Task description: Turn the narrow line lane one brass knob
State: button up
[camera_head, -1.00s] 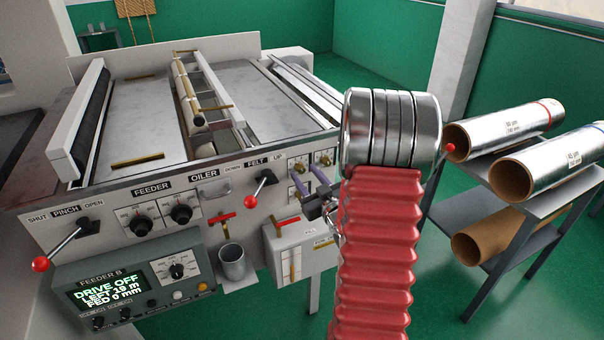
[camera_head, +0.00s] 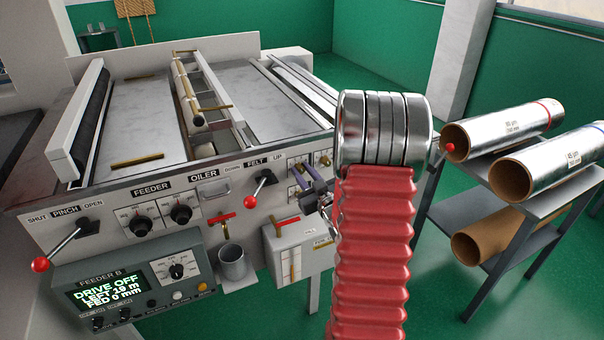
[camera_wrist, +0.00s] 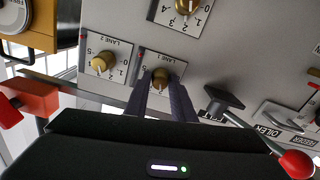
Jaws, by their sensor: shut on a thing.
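The lane 1 brass knob (camera_wrist: 160,74) sits on a white dial plate (camera_wrist: 150,62) on the grey machine front, upside down in the wrist view. My gripper (camera_wrist: 162,82) is shut on this knob, with a dark purple finger on each side of it. The dial's lower numbers are partly hidden behind the fingers. The lane 2 knob (camera_wrist: 104,63) is close beside it on its own plate. In the head view my gripper (camera_head: 307,182) is at the small dials right of the FELT lever, and my arm partly covers it.
Another brass knob (camera_wrist: 187,4) is at the top edge of the wrist view. A black lever with a red ball (camera_wrist: 297,164) is close on the right. A white box with a red handle (camera_head: 287,222) hangs below the dials. Foil rolls (camera_head: 505,130) lie on a rack at right.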

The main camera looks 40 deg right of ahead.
jog(key=shift+a, duration=0.15)
grip_shut()
jog(key=shift+m, duration=1.5)
jog(key=m, duration=0.4)
jog(key=shift+m, duration=0.4)
jog(key=o, duration=0.9)
grip_release()
jog(key=shift+d, duration=0.2)
jog(key=shift+c, duration=0.2)
